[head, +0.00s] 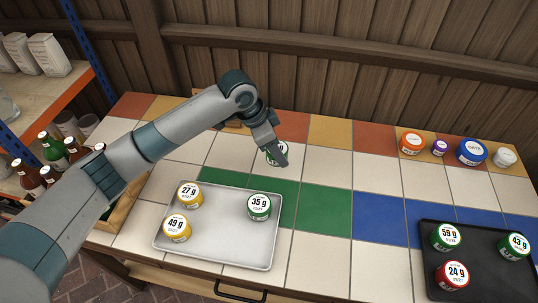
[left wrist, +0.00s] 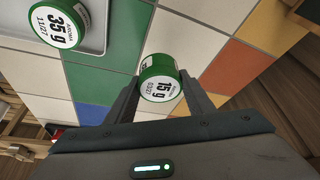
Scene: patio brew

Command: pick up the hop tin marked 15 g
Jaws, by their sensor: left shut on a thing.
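The hop tin marked 15 g (left wrist: 159,88) is green with a white lid label and sits between the fingers of my left gripper (left wrist: 158,97) in the left wrist view. The left gripper is shut on it. In the head view the tin (head: 272,158) is partly hidden behind my left gripper (head: 277,157), over the white tiles behind the green row. I cannot tell whether it touches the tiles. My right gripper is in neither view.
A light tray (head: 217,231) holds tins marked 27 g, 49 g and 35 g. A black tray (head: 431,262) at right holds tins marked 59 g, 43 g and 24 g. Several small jars, one a blue jar (head: 472,152), stand at back right. Bottles fill a crate (head: 124,200) at left.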

